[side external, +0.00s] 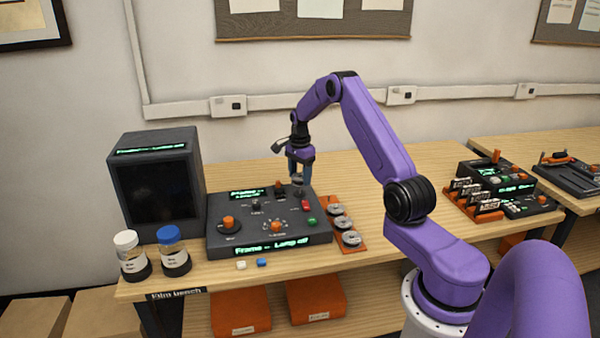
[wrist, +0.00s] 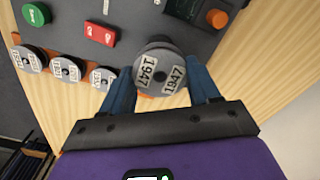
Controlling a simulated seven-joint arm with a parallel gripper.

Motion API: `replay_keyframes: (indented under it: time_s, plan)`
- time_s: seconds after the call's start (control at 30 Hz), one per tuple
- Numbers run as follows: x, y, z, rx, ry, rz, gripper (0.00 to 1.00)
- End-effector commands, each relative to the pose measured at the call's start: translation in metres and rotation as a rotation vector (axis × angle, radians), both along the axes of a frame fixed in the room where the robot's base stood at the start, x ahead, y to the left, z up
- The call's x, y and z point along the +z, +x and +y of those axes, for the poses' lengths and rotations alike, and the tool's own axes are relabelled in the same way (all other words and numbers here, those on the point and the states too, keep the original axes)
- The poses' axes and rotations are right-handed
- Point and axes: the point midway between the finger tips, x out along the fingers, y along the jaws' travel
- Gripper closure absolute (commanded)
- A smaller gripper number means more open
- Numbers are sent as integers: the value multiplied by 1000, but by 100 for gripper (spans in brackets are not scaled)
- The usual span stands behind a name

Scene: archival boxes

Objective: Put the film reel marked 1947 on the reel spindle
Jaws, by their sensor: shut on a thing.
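The film reel marked 1947 (wrist: 160,72), a grey disc with white labels, is between the blue fingers of my gripper (wrist: 161,80) in the wrist view. My gripper (side external: 299,178) is shut on it. In the side view the fingers point down over the right rear of the dark console (side external: 270,239), and the reel is small there. I cannot make out the reel spindle; whether it is under the held reel, I cannot tell. Three other labelled reels (side external: 343,222) lie in a row on an orange rack (side external: 360,249) beside the console.
The console carries knobs, a red button (wrist: 100,33) and a green button (wrist: 36,14). A dark monitor box (side external: 157,185) and two capped jars (side external: 173,252) stand to its left. Bare wooden bench (side external: 375,190) lies right of the rack.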

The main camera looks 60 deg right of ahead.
Motion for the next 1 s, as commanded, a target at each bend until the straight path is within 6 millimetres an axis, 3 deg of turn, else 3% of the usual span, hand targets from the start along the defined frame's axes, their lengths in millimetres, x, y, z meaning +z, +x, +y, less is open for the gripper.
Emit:
replay_keyframes:
  time_s: [0.53,1.0]
  plan:
    - [0,0,0,0,0,0,70]
    - [-17,0,0,0,0,0,70]
